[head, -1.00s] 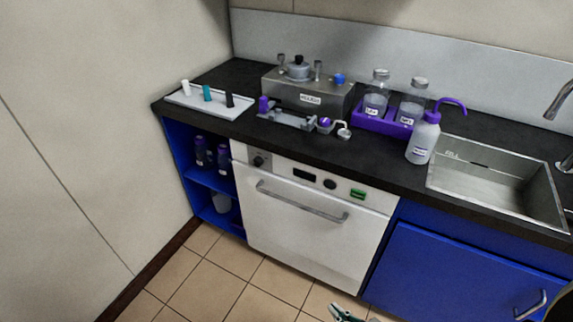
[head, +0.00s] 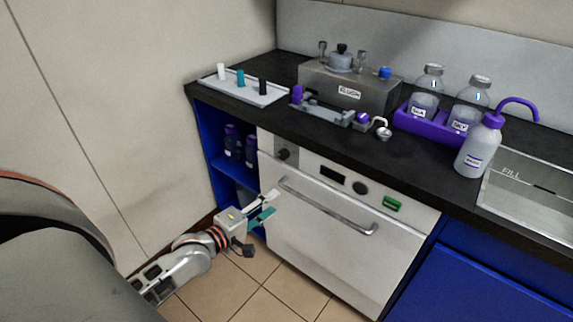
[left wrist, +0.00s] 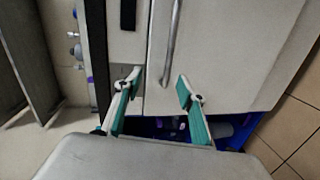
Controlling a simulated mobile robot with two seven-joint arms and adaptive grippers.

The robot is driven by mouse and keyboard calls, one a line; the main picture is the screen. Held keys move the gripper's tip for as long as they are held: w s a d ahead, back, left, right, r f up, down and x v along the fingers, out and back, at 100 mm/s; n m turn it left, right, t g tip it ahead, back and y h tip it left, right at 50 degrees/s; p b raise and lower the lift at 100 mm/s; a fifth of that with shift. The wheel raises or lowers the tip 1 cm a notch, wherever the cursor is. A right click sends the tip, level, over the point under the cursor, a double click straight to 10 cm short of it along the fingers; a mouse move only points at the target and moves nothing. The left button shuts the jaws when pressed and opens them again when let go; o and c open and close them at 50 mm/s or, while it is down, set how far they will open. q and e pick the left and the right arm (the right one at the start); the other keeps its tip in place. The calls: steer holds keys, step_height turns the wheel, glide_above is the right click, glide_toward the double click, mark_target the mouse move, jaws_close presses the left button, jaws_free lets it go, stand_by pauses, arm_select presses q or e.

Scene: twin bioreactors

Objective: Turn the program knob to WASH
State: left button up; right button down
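The white front-loading machine (head: 320,240) has a top control strip. A dark round knob (head: 283,154) sits on a grey plate at its left end. A second dark round control (head: 360,188) sits between the dark display and the green switch. Any WASH marking is too small to read. My left gripper (head: 272,203) is open and empty, below and a little left of the left knob, near the machine's left edge. In the left wrist view, its spread teal-padded fingers (left wrist: 160,77) show in front of the machine. My right gripper is not in view.
The dark display (head: 332,174), green switch (head: 392,203) and door handle (head: 325,208) are on the machine front. An open blue shelf (head: 226,175) with bottles is to its left. The black counter (head: 420,165) above carries equipment and bottles.

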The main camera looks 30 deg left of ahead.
mark_target(281, 157)
arm_select(q)
steer(key=w+a+r+n+b, duration=0.1)
steer(key=w+a+n, duration=0.1)
steer(key=w, duration=0.2)
steer(key=w+a+r+n+t+b, duration=0.1)
steer(key=w+a+r+n, duration=0.1)
steer(key=w+n, duration=0.1)
steer(key=w+a+r+n+t+b, duration=0.1)
steer(key=w+a+r+n+b, duration=0.1)
steer(key=w, duration=0.3)
steer(key=shift+w+n+y, duration=0.1)
steer(key=shift+n+y, duration=0.3)
steer(key=shift+n, duration=0.2)
steer(key=shift+w+r, duration=0.1)
steer(key=shift+w, duration=0.45)
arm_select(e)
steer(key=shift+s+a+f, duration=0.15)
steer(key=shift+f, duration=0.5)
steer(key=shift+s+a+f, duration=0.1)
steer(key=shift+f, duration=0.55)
arm_select(q)
steer(key=shift+c, duration=0.5)
steer(key=c, duration=1)
